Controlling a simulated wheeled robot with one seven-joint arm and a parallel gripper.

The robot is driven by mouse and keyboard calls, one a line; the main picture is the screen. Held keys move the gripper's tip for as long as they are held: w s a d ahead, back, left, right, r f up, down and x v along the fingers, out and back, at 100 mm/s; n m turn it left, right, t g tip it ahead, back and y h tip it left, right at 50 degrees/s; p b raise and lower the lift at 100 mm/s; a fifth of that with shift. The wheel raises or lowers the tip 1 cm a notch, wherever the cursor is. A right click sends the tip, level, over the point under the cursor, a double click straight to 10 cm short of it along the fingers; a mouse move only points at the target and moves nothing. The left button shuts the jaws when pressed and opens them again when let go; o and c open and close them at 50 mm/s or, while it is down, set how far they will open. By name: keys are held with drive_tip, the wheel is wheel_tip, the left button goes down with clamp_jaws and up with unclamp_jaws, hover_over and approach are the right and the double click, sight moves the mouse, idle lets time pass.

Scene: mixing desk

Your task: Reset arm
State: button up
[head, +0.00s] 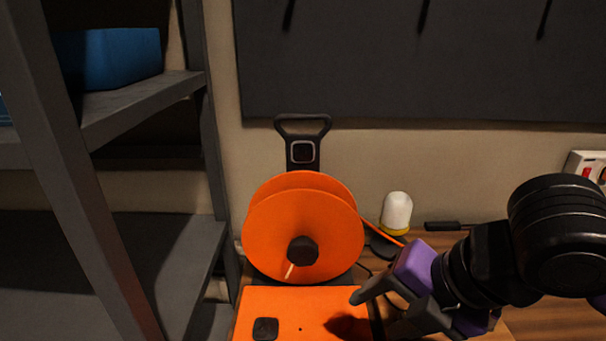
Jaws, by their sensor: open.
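My arm reaches in from the right in the head view. My gripper (372,312), with grey fingers and a purple body, is open over the right part of an orange flat-topped box (290,304). No object shows between its fingers. The lower finger is partly cut off by the frame's bottom edge. I cannot tell whether a fingertip touches the box; a dark shadow lies on the orange top beneath it.
An orange spool (305,228) on a dark stand with a handle (303,130) rises behind the box. A white-domed lamp (396,212) stands right of it on the wooden desk (545,318). Grey shelving (60,170) with a blue bin (122,58) fills the left. A socket (584,167) is on the right.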

drive_tip(key=w+a+r+m+t+y, duration=0.3)
drive_tip(key=a+r+m+y, duration=0.1)
drive_tip(key=r, duration=0.4)
drive_tip(key=w+a+r+m+t+y, duration=0.25)
drive_tip(key=a+r+y, duration=0.2)
drive_tip(key=r, duration=0.35)
drive_tip(key=d+r+m+t+h, duration=0.1)
drive_tip(key=d+r+m+t, duration=0.55)
drive_tip(key=m+t, duration=0.55)
drive_tip(key=s+d+f+m+h, duration=0.5)
drive_tip(key=d+f+m+h, duration=0.1)
drive_tip(key=f+m+h, duration=0.25)
drive_tip(key=s+d+f+m+h, duration=0.5)
drive_tip(key=f+m+h, duration=0.2)
drive_tip(key=f+m, duration=0.15)
drive_tip(key=s+f+n+g+y, duration=0.3)
drive_tip(key=s+f+n+g, duration=0.2)
drive_tip(key=s+f, duration=1.5)
drive_tip(key=s+g, duration=0.2)
drive_tip(key=s, duration=0.2)
drive_tip(key=shift+s+f+n, duration=0.25)
drive_tip(key=shift+n, duration=0.1)
